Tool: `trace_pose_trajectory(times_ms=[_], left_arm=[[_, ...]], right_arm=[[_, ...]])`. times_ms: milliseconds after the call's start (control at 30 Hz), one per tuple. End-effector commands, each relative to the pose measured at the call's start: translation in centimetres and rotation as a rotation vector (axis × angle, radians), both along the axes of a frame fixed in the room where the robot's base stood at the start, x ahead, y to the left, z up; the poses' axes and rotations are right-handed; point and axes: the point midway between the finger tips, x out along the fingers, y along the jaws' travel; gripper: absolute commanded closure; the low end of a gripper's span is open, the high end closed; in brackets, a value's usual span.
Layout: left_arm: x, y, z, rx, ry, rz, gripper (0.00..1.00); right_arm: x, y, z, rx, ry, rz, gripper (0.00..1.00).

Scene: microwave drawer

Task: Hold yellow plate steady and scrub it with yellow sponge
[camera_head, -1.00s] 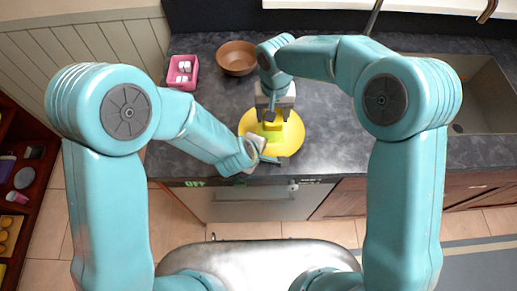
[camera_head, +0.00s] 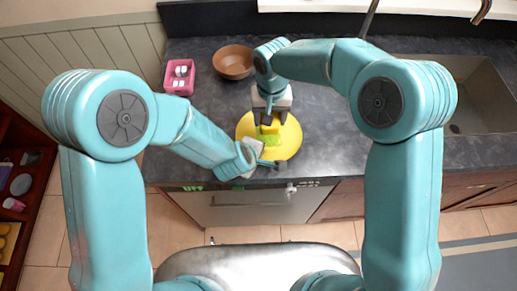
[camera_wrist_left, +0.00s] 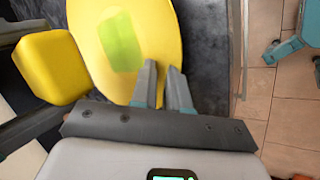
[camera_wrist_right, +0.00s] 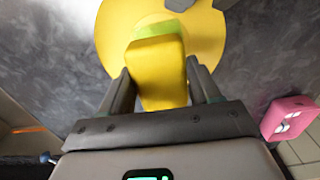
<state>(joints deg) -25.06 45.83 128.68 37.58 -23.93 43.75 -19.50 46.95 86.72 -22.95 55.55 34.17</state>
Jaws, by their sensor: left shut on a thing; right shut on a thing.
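The yellow plate (camera_head: 290,146) lies on the dark counter near its front edge, with a green patch (camera_wrist_left: 122,42) on its face. My left gripper (camera_head: 272,165) is shut on the plate's near rim; the left wrist view shows its fingers (camera_wrist_left: 163,90) close together there. My right gripper (camera_head: 268,118) is shut on the yellow sponge (camera_wrist_right: 158,72) and holds it over the plate beside the green patch. The sponge also shows in the left wrist view (camera_wrist_left: 52,66). Whether the sponge touches the plate I cannot tell.
A brown bowl (camera_head: 232,63) and a pink container (camera_head: 179,77) with white items stand at the back left of the counter. A sink (camera_head: 460,90) is at the right. Counter to the right of the plate is clear. A drawer front (camera_head: 250,207) is below the counter edge.

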Motion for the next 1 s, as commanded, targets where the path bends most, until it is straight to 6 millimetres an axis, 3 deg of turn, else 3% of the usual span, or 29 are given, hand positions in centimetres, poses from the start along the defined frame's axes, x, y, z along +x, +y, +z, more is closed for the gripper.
trace_pose_trajectory(times_ms=[267, 1000], left_arm=[[0.0, 0.0, 0.0, 0.000, 0.001, 0.000, 1.00], [0.0, 0.0, 0.0, 0.000, 0.001, 0.000, 1.00]], right_arm=[[0.1, -0.1, -0.2, 0.000, 0.001, 0.000, 0.62], [0.1, -0.1, -5.1, -0.001, 0.002, 0.000, 0.62]])
